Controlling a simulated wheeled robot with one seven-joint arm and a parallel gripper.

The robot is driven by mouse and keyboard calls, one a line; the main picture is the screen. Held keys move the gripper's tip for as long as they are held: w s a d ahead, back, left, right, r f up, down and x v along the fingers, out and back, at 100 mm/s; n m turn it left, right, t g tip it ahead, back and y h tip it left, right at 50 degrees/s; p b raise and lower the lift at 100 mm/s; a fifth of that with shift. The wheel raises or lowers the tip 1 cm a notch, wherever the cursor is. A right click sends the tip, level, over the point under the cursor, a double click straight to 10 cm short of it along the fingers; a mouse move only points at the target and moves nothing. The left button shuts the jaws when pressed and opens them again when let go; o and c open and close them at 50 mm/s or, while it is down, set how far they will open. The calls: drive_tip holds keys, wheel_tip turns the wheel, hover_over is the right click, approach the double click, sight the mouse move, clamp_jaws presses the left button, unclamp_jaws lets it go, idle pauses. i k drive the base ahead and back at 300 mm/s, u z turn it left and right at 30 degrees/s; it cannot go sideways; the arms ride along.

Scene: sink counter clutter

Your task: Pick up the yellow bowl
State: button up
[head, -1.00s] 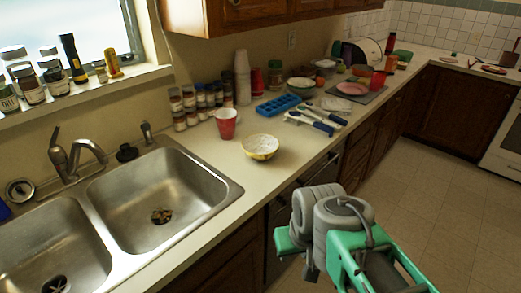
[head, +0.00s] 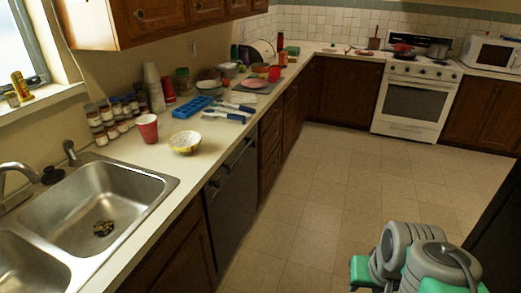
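The yellow bowl (head: 186,143) stands upright on the counter near its front edge, right of the sink. It has a pale inside and a patterned yellow outside, and nothing covers it. My arm shows at the lower right of the head view, over the floor and well apart from the bowl. The fingers of my gripper cannot be made out, so whether it is open or shut does not show.
A red cup (head: 147,128) stands just left of the bowl. The sink (head: 100,205) is at left. The floor (head: 310,200) is clear.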

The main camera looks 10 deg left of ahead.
sight(185, 142)
drive_tip(key=u, duration=0.5)
drive_tip(key=i, duration=1.3)
drive_tip(key=u, duration=1.8)
drive_tip(key=i, duration=0.4)
drive_tip(key=u, duration=0.35)
